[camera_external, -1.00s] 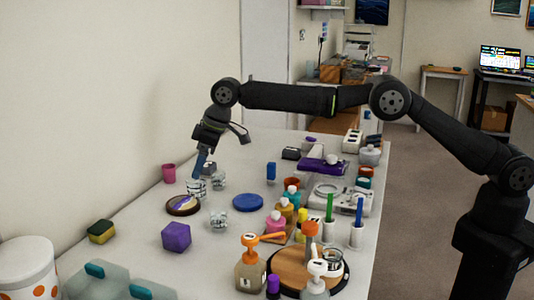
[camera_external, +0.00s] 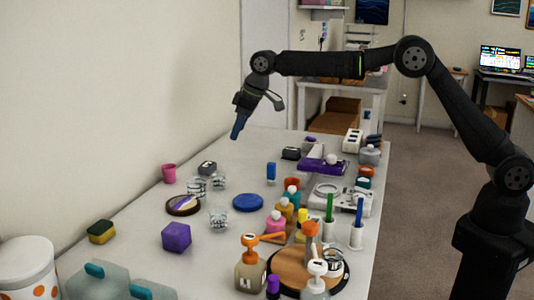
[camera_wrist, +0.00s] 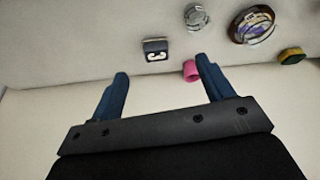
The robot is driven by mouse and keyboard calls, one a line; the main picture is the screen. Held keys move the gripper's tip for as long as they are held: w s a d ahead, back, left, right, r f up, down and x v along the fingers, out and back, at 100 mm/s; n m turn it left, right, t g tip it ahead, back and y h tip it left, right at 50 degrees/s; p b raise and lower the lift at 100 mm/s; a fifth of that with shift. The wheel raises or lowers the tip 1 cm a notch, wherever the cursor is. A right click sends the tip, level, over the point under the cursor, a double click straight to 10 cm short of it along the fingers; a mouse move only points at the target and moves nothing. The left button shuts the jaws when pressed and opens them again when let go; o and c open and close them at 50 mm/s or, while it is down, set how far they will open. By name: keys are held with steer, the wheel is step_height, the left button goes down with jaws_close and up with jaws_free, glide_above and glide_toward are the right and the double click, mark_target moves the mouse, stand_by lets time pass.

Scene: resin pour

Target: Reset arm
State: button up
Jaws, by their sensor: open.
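My gripper (camera_external: 236,127) is raised above the far left part of the table, clear of everything on it, in the external view. In the wrist view my gripper (camera_wrist: 162,88) shows two blue fingers spread apart with nothing between them. Below it on the table are a small dark block with a pale mark (camera_external: 207,167), a pink cup (camera_external: 169,173) and clear cups (camera_external: 196,188). The wrist view also shows the dark block (camera_wrist: 155,50) and the pink cup (camera_wrist: 190,71).
A round coaster with a purple and white pattern (camera_external: 183,206), a blue disc (camera_external: 248,203) and a purple cube (camera_external: 176,237) lie on the table. Bottles and pens crowd the right side around a round wooden board (camera_external: 290,268). The wall is close on the left.

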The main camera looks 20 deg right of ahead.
steer(key=w+d+f+m+t+h, duration=0.1)
steer(key=w+d+m, duration=0.2)
steer(key=d, duration=0.7)
steer(key=w+d+f+m+t+h, duration=0.1)
steer(key=w+d+m, duration=0.2)
steer(key=d, duration=0.8)
steer(key=s+a+f, duration=0.1)
steer(key=a+f, duration=0.2)
steer(key=a, duration=0.3)
steer(key=shift+f, duration=0.3)
steer(key=shift+o, duration=0.5)
steer(key=shift+a, duration=0.1)
